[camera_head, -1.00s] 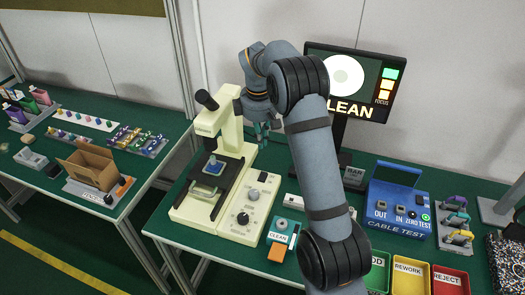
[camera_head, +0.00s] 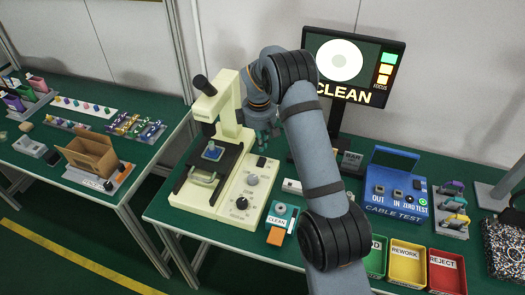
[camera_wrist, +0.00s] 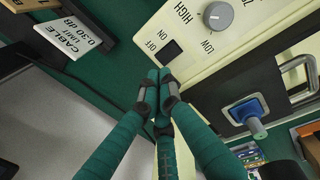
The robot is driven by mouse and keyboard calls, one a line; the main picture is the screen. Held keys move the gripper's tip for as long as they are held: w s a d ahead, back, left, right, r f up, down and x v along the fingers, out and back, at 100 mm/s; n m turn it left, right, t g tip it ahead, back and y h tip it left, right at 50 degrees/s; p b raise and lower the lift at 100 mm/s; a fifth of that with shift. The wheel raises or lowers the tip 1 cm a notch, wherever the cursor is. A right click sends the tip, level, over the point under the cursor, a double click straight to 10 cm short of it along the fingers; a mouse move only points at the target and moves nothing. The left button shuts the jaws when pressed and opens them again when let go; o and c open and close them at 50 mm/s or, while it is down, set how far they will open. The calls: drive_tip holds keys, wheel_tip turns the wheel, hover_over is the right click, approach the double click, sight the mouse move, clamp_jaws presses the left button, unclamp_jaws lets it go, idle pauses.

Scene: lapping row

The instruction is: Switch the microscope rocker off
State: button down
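The cream microscope (camera_head: 228,128) stands on the green table, its black eyepiece at upper left. In the wrist view the rocker (camera_wrist: 172,52) is a dark rectangle beside ON and OFF labels; I cannot tell which side is pressed. My gripper (camera_head: 266,141) hangs above the rear of the base, close to the rocker. In the wrist view my gripper (camera_wrist: 158,76) has its teal fingers together and nothing between them. The fingertips appear just beside the rocker; contact cannot be told.
A monitor (camera_head: 350,65) reading CLEAN stands behind my arm. A blue cable tester (camera_head: 397,195) and green, yellow and red bins (camera_head: 407,262) are to the right. A grey knob (camera_wrist: 218,16) is near the rocker. A cable-limit sign (camera_wrist: 68,38) stands at upper left.

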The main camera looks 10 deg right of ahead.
sight(263, 157)
drive_tip(key=shift+w+d+f+p, duration=0.15)
drive_tip(key=shift+f+p, duration=0.1)
drive_tip(key=shift+f, duration=0.9)
drive_tip(key=shift+w+d+f+p, duration=0.1)
drive_tip(key=shift+f+p, duration=0.1)
drive_tip(key=shift+f, duration=0.9)
drive_tip(key=shift+w+f+b, duration=0.1)
drive_tip(key=shift+f+b, duration=0.4)
drive_tip(key=shift+b, duration=0.1)
drive_tip(key=shift+r, duration=0.2)
drive_tip(key=shift+s+a, duration=0.1)
drive_tip(key=shift+s, duration=0.1)
drive_tip(key=shift+s+a+r, duration=0.25)
drive_tip(key=shift+s+a, duration=0.1)
drive_tip(key=shift+s, duration=0.1)
